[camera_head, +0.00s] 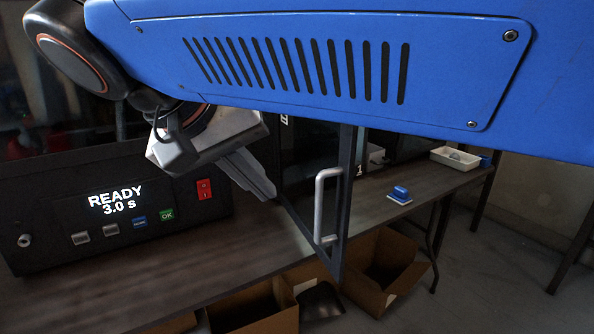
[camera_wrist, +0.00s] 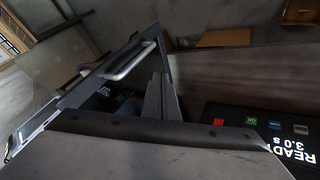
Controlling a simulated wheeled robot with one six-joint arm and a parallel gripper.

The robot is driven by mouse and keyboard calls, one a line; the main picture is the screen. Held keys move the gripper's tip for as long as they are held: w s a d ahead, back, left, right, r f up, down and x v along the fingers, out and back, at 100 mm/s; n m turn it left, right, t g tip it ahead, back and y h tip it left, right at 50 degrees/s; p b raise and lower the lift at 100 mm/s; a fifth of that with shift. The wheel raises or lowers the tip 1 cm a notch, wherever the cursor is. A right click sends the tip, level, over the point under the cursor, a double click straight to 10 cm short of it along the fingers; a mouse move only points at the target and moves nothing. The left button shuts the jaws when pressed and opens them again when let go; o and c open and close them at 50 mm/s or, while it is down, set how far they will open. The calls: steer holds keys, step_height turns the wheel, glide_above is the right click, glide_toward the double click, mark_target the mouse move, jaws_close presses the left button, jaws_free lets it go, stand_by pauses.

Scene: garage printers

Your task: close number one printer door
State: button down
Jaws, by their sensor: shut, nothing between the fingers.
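A dark-framed printer door (camera_head: 346,225) stands swung out over the front of the table in the head view. It has a silver bar handle (camera_head: 320,205). A "1" label (camera_head: 359,170) shows beside its frame; I cannot tell which surface bears it. My gripper (camera_head: 268,190) is shut and empty, just left of the door and handle. In the wrist view the closed fingers (camera_wrist: 159,82) point up beside the door's frame (camera_wrist: 75,98), with the handle (camera_wrist: 132,62) to their left. I cannot tell whether they touch the door. My blue arm hides the upper part of the printers.
A dark control panel (camera_head: 115,205) reading "READY 3.0 s" has several buttons and a red switch (camera_head: 204,190). A blue-handled tool (camera_head: 400,194) and a white tray (camera_head: 455,158) lie on the table (camera_head: 425,186). Open cardboard boxes (camera_head: 385,275) stand below.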

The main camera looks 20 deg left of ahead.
steer(key=w+d+f, duration=0.4)
steer(key=shift+w+d, duration=0.4)
steer(key=shift+d, duration=0.1)
